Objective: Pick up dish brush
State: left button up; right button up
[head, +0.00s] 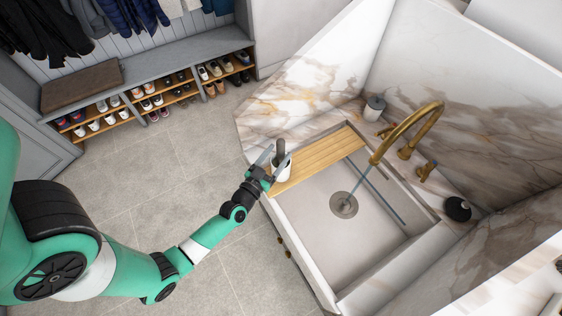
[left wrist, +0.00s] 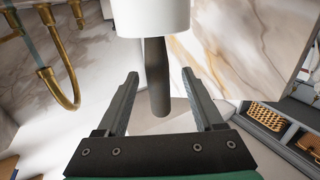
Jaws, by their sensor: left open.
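The dish brush shows as a dark grey handle (head: 280,150) standing up out of a white cup (head: 284,172) at the left end of the wooden board by the sink. Its head is hidden, apparently inside the cup. My left gripper (head: 270,164) is open right beside the cup. In the left wrist view, which looks upside down, the handle (left wrist: 157,80) hangs from the white cup (left wrist: 152,18) and appears between the two open fingers (left wrist: 160,75). A gap shows on both sides, and I cannot tell the depth. My right gripper is not in view.
A slatted wooden board (head: 318,160) spans the sink (head: 315,220). A brass tap (head: 408,125) arches over the basin. A lidded canister (head: 374,107) and a black round item (head: 457,208) stand on the counter. A shoe bench (head: 165,65) lies across open floor.

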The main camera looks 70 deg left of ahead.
pick_arm(q)
jog(key=x, duration=0.5)
jog(key=shift+w+d+r, duration=0.1)
jog(key=shift+r, duration=0.2)
grip_shut()
dwell(1.0)
